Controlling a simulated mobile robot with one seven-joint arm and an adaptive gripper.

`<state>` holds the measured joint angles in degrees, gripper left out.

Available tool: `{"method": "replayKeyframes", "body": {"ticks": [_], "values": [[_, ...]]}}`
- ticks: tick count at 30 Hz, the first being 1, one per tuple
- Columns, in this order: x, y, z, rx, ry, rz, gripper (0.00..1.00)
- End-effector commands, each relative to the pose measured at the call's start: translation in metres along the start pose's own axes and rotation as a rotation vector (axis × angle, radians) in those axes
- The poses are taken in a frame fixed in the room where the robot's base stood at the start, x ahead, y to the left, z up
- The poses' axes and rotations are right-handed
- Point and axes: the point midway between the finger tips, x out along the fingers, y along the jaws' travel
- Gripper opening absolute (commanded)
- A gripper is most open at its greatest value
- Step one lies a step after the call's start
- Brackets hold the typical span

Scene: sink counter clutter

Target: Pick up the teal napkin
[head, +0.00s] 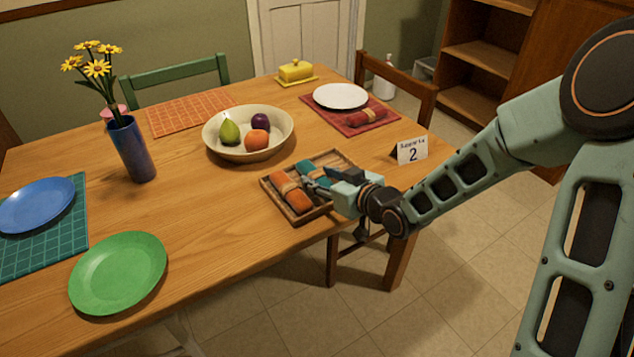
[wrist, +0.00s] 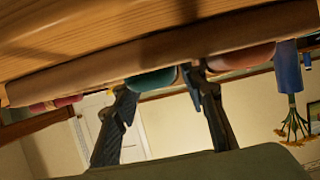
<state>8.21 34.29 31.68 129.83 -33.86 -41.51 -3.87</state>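The teal napkin (head: 306,168) is rolled and lies in a wooden tray (head: 297,219) near the table's right edge, beside a rolled orange napkin (head: 289,191). My gripper (head: 316,178) reaches in from the right, low over the tray, and partly hides the teal napkin. In the wrist view, which looks upside down, the teal napkin (wrist: 153,80) shows between the two spread fingertips of my gripper (wrist: 160,83). One finger is between the teal and orange rolls. The fingers look open; whether either touches the teal roll is not clear.
A cream fruit bowl (head: 222,147) stands behind the tray. A number card (head: 412,150) stands to its right, close to my arm. A red napkin (head: 365,117) lies on a red placemat with a white plate (head: 341,95).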

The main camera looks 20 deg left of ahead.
Motion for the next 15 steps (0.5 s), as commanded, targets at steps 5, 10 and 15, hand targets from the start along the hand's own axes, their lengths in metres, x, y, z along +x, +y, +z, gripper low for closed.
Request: {"method": "replayKeyframes", "body": {"ticks": [5, 10, 15], "values": [[0.018, -0.001, 0.001, -0.001, 0.0, -0.001, 0.39], [0.019, 0.0, -0.001, -0.001, 0.0, 0.001, 0.39], [0.019, 0.0, -0.001, -0.001, 0.0, 0.001, 0.28]]}}
